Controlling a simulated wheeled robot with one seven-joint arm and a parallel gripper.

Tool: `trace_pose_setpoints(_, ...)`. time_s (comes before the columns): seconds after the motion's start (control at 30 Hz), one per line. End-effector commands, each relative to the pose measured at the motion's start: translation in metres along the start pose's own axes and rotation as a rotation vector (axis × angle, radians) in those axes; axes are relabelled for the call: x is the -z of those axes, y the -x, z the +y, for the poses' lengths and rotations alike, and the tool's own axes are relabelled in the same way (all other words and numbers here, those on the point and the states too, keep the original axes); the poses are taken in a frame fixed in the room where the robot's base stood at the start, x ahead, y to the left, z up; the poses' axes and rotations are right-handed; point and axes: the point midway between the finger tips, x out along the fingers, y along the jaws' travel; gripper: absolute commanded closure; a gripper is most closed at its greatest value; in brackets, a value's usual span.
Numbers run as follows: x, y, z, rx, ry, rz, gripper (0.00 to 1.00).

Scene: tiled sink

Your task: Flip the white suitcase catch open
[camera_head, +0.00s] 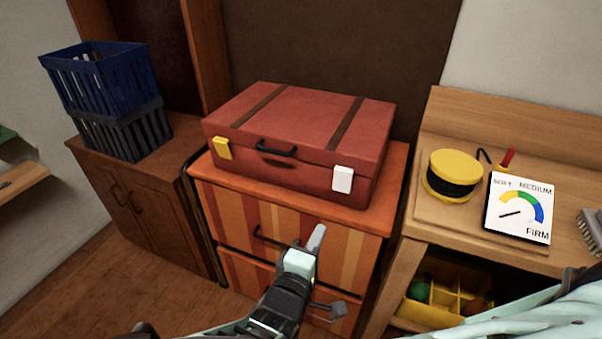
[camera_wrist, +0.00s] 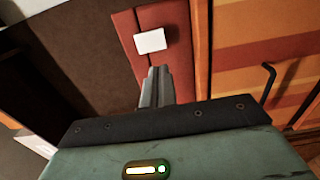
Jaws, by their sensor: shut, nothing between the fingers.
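A closed red suitcase (camera_head: 270,166) with two dark straps and a black handle lies on a striped chest of drawers. The white catch (camera_head: 343,179) is on its front face at the right, and a yellow catch (camera_head: 223,148) is at the left. My gripper (camera_head: 317,236) is in front of the drawers, below and a little left of the white catch, apart from it. In the wrist view the white catch (camera_wrist: 150,41) lies just beyond the fingertips (camera_wrist: 157,70). The fingers are shut together with nothing between them.
The striped chest (camera_head: 300,223) has drawer handles in front, near my arm. At right a workbench (camera_head: 450,222) holds a yellow spool (camera_head: 454,176) and a firmness dial (camera_head: 519,207). At left blue and dark baskets (camera_head: 104,79) stand on a brown cabinet (camera_head: 150,212).

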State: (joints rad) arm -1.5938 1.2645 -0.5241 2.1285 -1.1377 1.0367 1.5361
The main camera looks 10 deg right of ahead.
Motion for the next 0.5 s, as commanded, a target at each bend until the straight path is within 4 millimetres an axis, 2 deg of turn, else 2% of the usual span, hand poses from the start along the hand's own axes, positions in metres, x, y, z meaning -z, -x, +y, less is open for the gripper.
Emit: trace_pose_setpoints(0.5, -0.002, -0.1, 0.003, -0.002, 0.004, -0.003, 1.0)
